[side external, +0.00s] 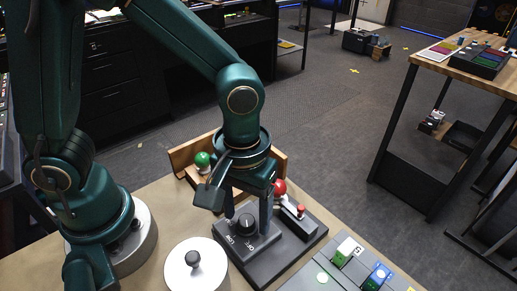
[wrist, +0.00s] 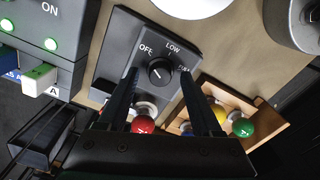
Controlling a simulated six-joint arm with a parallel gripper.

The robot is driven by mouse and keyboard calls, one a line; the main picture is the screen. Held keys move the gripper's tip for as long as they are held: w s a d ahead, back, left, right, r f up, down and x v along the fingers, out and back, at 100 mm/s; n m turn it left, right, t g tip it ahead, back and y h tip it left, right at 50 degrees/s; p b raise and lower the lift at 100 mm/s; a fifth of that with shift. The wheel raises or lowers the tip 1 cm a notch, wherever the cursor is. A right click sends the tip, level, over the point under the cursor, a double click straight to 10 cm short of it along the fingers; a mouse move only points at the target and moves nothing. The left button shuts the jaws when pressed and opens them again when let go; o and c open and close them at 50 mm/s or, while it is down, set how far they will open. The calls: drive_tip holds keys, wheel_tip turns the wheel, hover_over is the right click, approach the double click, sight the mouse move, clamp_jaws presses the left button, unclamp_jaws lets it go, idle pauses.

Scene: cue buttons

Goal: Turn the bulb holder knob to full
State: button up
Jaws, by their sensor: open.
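The bulb holder is a dark grey box (side external: 286,246) on the table, and it also shows in the wrist view (wrist: 117,52). Its round black knob (wrist: 160,72) carries a small light mark, with OFF, LOW and a partly hidden third label around it. I cannot tell surely which label the mark points to. The knob also shows in the side view (side external: 246,221). My gripper (wrist: 159,78) is open and points down, one finger on either side of the knob, with visible gaps. A red bulb (wrist: 143,125) sits on the holder, partly hidden by my gripper.
A wooden tray (side external: 181,157) behind the holder holds a green bulb (side external: 202,160) and a yellow bulb (wrist: 218,114). A white round thing with a dark top knob (side external: 194,274) stands in front. A grey panel (side external: 309,279) with lit green buttons and lettered blocks stands at the right.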

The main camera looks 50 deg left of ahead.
drive_tip(key=shift+f, duration=0.1)
clamp_jaws()
drive_tip(key=shift+m, duration=0.3)
drive_tip(key=m, duration=1.1)
drive_tip(key=shift+m, duration=0.4)
drive_tip(key=m, duration=1.1)
drive_tip(key=shift+m, duration=0.5)
